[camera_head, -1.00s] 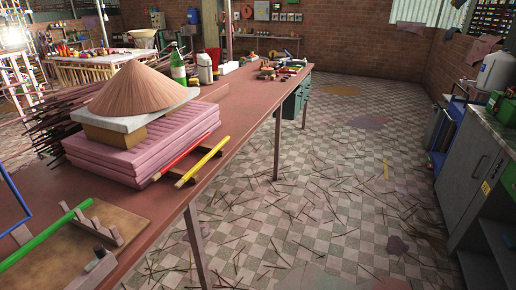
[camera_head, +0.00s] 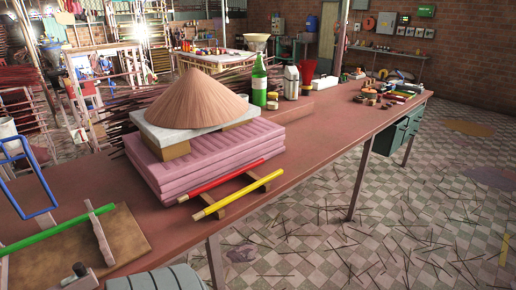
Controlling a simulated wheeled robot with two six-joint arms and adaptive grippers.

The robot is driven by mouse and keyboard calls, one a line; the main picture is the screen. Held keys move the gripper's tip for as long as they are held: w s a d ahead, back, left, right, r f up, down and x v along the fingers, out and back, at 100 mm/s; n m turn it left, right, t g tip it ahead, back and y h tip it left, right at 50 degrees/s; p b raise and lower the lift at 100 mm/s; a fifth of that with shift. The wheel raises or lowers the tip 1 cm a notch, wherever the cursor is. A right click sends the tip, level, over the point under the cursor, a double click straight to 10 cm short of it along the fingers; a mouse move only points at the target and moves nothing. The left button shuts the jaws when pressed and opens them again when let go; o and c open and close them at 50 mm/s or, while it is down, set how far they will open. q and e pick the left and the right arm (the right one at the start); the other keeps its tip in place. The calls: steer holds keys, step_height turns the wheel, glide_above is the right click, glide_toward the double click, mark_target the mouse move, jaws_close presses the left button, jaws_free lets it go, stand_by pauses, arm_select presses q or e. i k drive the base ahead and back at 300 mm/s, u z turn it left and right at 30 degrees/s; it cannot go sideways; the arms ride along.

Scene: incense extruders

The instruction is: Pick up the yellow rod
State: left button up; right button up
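The yellow rod (camera_head: 240,194) lies slanted along the near edge of the long reddish table (camera_head: 330,152), resting across small wooden supports. A red rod (camera_head: 222,180) lies beside it, roughly parallel and closer to the pink slab stack. A green rod (camera_head: 50,233) lies at the lower left, held up by wooden pieces above a brown board (camera_head: 124,236).
Stacked pink slabs (camera_head: 215,163) carry a white board with a brown cone (camera_head: 195,101) behind the rods. A green bottle (camera_head: 259,82) and white container (camera_head: 291,82) stand farther back. A blue frame (camera_head: 28,175) is at left. Scattered sticks cover the floor at right.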

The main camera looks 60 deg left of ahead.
mark_target(205, 212)
steer(key=u, duration=0.45)
steer(key=i, duration=0.8)
steer(key=u, duration=0.8)
